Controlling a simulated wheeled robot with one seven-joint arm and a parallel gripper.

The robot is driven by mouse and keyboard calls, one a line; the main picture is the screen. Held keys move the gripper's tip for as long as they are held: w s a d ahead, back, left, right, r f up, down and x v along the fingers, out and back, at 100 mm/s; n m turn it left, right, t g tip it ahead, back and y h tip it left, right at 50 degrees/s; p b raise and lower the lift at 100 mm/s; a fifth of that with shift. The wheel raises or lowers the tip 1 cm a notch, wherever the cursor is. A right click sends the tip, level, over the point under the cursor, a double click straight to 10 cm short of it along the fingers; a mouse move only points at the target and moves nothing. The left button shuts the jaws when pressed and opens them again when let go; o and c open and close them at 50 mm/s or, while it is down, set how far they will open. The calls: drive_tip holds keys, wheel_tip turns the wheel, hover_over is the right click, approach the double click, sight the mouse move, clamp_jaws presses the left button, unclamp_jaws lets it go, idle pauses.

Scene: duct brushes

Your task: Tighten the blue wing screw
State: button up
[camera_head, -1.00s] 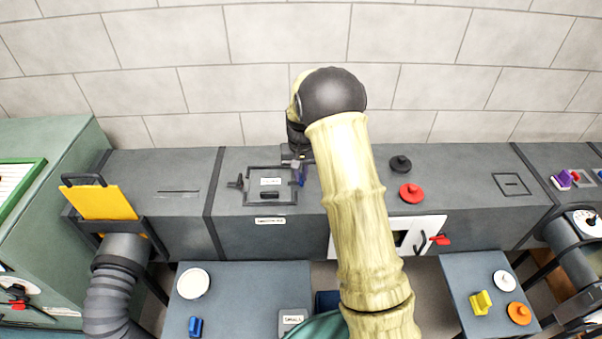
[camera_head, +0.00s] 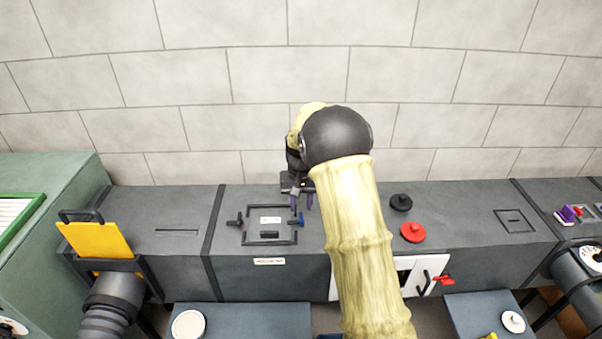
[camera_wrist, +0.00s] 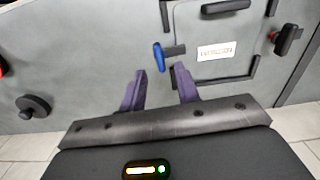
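The blue wing screw (camera_head: 300,219) sits at the right edge of the framed hatch panel (camera_head: 270,237) on top of the grey duct. In the wrist view the blue wing screw (camera_wrist: 158,57) lies just beyond my fingertips, in line with the gap between them, its wing upright in the picture. My gripper (camera_head: 302,204) is open, with its two purple fingers apart and nothing between them. The wrist view shows my gripper (camera_wrist: 159,70) close to the screw, apart from it. A black wing screw (camera_head: 236,222) sits at the panel's left edge.
A black knob (camera_head: 401,202) and a red knob (camera_head: 413,232) stand on the duct to the right. A yellow plate (camera_head: 96,240) stands at the left. A white hatch with a red handle (camera_head: 443,280) is on the front face. A tiled wall is behind.

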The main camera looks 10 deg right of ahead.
sight(301, 215)
wheel_tip(301, 215, up, 14)
drive_tip(key=b, duration=0.1)
drive_tip(key=shift+f+b, duration=0.15)
drive_tip(key=shift+b, duration=0.15)
drive_tip(key=s+f+t, duration=0.1)
drive_tip(key=s+f, duration=0.2)
drive_tip(key=s, duration=0.6)
drive_tip(key=s+f+n, duration=0.1)
drive_tip(key=s+f, duration=0.2)
drive_tip(key=s, duration=0.5)
drive_tip(key=s+f+t, duration=0.1)
drive_tip(key=s+f, duration=0.2)
drive_tip(key=s, duration=0.6)
drive_tip(key=shift+s+f+n+t, duration=0.3)
drive_tip(key=shift+s+f, duration=0.05)
